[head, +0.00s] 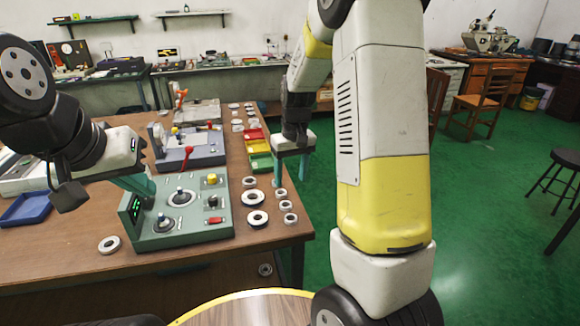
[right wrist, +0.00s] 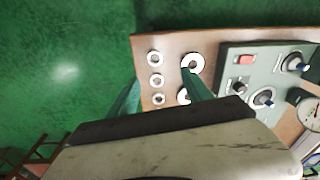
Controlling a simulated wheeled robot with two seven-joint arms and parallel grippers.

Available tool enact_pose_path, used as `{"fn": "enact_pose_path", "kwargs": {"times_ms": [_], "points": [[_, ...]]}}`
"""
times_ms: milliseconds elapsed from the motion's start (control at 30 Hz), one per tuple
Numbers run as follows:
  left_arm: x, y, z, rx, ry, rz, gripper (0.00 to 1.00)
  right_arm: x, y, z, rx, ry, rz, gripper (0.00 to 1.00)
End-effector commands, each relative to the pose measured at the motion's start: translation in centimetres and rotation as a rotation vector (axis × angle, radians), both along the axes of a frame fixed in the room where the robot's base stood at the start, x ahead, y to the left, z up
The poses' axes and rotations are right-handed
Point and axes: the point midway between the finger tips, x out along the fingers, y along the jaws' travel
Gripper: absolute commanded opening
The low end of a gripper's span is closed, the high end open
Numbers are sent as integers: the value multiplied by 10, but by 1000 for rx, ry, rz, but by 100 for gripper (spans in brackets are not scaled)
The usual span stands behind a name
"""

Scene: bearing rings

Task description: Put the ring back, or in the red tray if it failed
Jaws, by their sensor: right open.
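Several pale metal rings lie at the right end of the wooden table, among them a large one (head: 258,218) and a small one (head: 290,218). Another ring (head: 109,244) lies alone left of the green tester (head: 185,235). The red tray (head: 252,135) is behind, in a row with other trays. My right gripper (head: 290,181) is open and empty, above the rings. In the right wrist view its fingers straddle the small-ring column (right wrist: 157,80), and one overlaps a large ring (right wrist: 193,63). My left gripper (head: 138,184) is beside the tester's back left; its jaws are unclear.
A yellow tray (head: 257,147) and a green tray (head: 261,163) adjoin the red one. A grey-blue machine (head: 190,155) with a red lever stands behind the tester. A blue tray (head: 25,209) is at far left. The table's right edge is close to the rings.

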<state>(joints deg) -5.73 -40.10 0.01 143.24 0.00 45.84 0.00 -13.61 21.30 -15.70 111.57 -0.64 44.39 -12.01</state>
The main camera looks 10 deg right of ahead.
Motion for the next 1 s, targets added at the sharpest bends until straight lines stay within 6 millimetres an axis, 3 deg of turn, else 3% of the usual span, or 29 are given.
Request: {"fn": "enact_pose_path", "kwargs": {"times_ms": [33, 200, 433, 600, 700, 833, 1000], "points": [[0, 0, 0, 0, 0, 0, 0, -11, 1, 24, 25, -36, -13, 58], [0, 0, 0, 0, 0, 0, 0, -59, 6, 89, 102, -144, -57, 58], [0, 0, 0, 0, 0, 0, 0, -136, 12, 149, 167, -293, -99, 58], [0, 0, 0, 0, 0, 0, 0, -188, 15, 169, 185, -392, -123, 58], [0, 0, 0, 0, 0, 0, 0, -208, 16, 172, 188, -432, -134, 58], [0, 0, 0, 0, 0, 0, 0, -221, 17, 173, 188, -461, -142, 58], [0, 0, 0, 0, 0, 0, 0, -224, 17, 173, 188, -466, -145, 58]]}}
